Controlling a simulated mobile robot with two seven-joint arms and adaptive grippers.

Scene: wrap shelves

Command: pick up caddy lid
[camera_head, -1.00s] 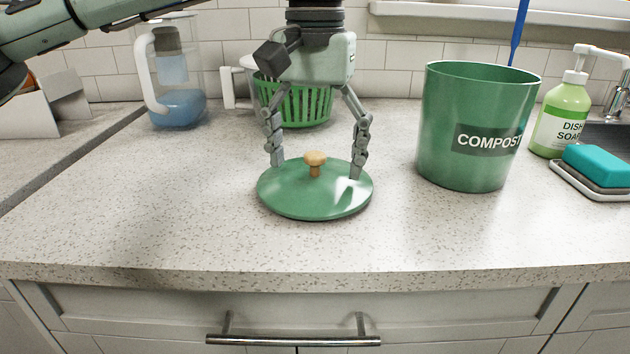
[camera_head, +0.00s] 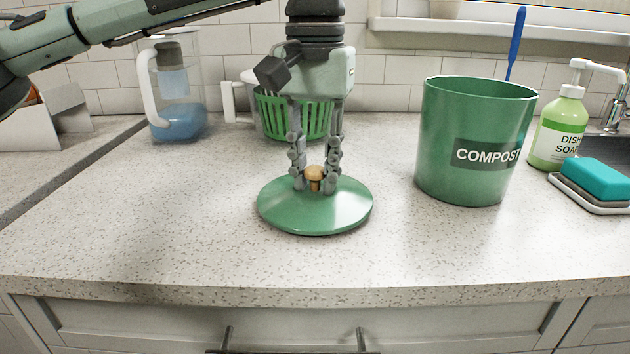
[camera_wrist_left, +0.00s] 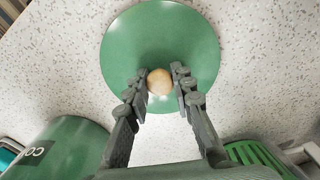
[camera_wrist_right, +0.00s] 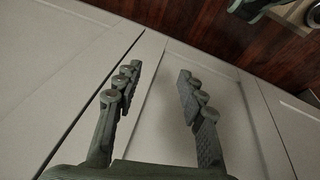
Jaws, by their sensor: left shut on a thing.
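The caddy lid (camera_head: 315,215) is a round green disc with a small wooden knob (camera_head: 314,174). It lies flat on the counter in the head view. My left gripper (camera_head: 315,183) points down over it, with its fingers closed around the knob. In the left wrist view the lid (camera_wrist_left: 160,35) shows with the knob (camera_wrist_left: 160,80) between the two fingers. My right gripper (camera_wrist_right: 155,85) shows only in its own wrist view, open and empty in front of pale cabinet doors. The green compost caddy (camera_head: 475,140) stands upright to the right of the lid.
Behind the lid are a green basket (camera_head: 292,112) and a water pitcher (camera_head: 178,95). A dish soap bottle (camera_head: 560,128) and a teal sponge (camera_head: 597,177) on a tray stand at the right. The counter (camera_head: 180,235) in front of the lid is clear.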

